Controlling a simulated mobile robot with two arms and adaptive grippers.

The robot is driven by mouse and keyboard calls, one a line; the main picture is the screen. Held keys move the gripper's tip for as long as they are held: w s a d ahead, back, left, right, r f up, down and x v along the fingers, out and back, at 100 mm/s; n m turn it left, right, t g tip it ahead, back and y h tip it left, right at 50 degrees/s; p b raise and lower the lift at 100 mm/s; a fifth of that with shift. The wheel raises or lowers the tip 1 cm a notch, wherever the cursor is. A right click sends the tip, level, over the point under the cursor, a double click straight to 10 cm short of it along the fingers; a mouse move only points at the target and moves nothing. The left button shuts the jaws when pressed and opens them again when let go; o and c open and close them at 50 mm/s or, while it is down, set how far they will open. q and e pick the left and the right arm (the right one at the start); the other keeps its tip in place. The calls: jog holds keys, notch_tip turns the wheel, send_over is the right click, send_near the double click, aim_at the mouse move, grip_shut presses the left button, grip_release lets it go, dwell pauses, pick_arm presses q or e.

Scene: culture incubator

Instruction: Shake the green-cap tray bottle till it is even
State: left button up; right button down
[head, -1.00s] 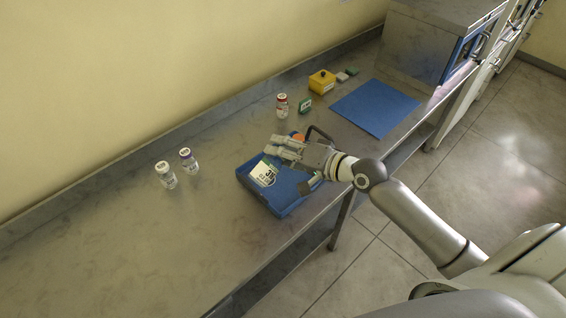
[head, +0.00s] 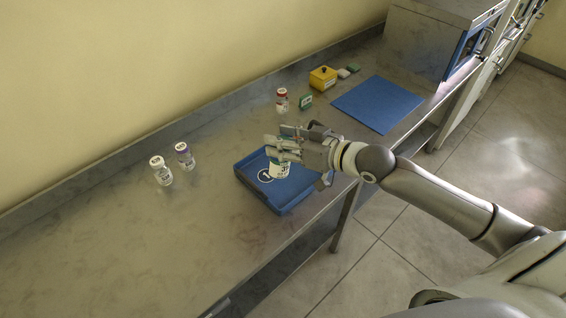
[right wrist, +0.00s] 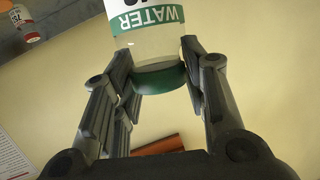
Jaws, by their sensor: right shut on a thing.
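My right gripper (head: 281,143) is shut on a bottle (head: 279,168) with a white and green label, above the blue tray (head: 259,194). In the right wrist view the bottle (right wrist: 145,20) sits between the two fingers, its green cap (right wrist: 160,80) toward the palm. The label reads WATER, upside down in the picture. The bottle part beside the cap looks clear and pale; whether its contents are even cannot be told. In the head view the fingers cover the cap. My left gripper is not in view.
Two white-labelled vials (head: 161,171) (head: 184,155) stand left of the tray. A red-capped bottle (head: 282,100), a green box (head: 306,102) and a yellow box (head: 323,78) stand behind. A blue mat (head: 377,104) lies to the right. The bench is clear at front left.

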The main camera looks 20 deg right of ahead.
jog(key=shift+n, duration=1.2)
notch_tip(320, 180, up, 7)
jog(key=shift+r, duration=0.1)
jog(key=shift+f, duration=0.35)
notch_tip(320, 180, down, 6)
jog(key=shift+s+a+r, duration=0.1)
jog(key=shift+s+r, duration=0.05)
jog(key=shift+r, duration=0.1)
jog(key=c, duration=2.2)
grip_release()
jog(key=shift+f, duration=0.35)
jog(key=shift+w+r, duration=0.15)
jog(key=shift+r, duration=1.55)
jog(key=shift+w+r, duration=0.1)
jog(key=shift+r, duration=1.6)
jog(key=shift+s+f, duration=0.1)
jog(key=shift+f, duration=0.2)
notch_tip(320, 180, down, 6)
jog(key=shift+s, duration=0.15)
jog(key=shift+f, duration=0.3)
jog(key=shift+r, duration=0.1)
